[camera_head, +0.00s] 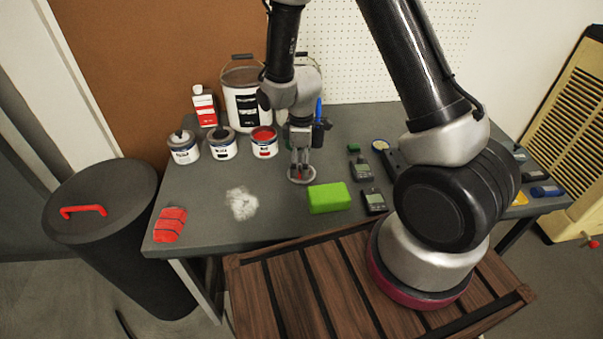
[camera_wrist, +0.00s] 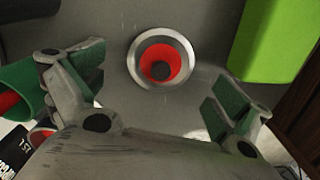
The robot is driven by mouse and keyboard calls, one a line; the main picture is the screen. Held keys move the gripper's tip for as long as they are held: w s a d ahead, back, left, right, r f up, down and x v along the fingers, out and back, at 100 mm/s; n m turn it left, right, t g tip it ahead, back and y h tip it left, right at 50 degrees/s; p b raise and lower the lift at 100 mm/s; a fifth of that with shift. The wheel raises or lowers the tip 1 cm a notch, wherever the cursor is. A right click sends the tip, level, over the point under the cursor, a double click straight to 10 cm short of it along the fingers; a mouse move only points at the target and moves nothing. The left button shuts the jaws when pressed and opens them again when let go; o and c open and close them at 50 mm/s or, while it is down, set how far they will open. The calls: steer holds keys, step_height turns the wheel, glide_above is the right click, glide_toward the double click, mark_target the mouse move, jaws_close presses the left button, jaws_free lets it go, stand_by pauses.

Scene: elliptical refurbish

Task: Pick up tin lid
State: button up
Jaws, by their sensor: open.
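The tin lid (camera_head: 301,176) lies on the grey workbench, just left of a green block. In the wrist view the lid (camera_wrist: 179,49) is a round metal ring with a red inside and a dark round middle. My gripper (camera_head: 300,164) points down over the lid in the head view and partly covers it. In the wrist view my gripper (camera_wrist: 155,92) is open, its green-padded fingers wide apart, with nothing between them. The lid shows beyond the fingers, towards the top of that picture.
The green block (camera_head: 329,198) is close to the lid. An open tin of red paint (camera_head: 264,148), capped tins (camera_head: 184,151) and a white bucket (camera_head: 241,105) stand behind left. Dark handheld devices (camera_head: 375,203) lie to the right. White powder (camera_head: 241,204) and a red cloth (camera_head: 170,225) lie left.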

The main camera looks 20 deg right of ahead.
step_height(320, 180, down, 3)
steer(key=shift+r, duration=0.15)
steer(key=shift+s, duration=0.1)
steer(key=c, duration=1.3)
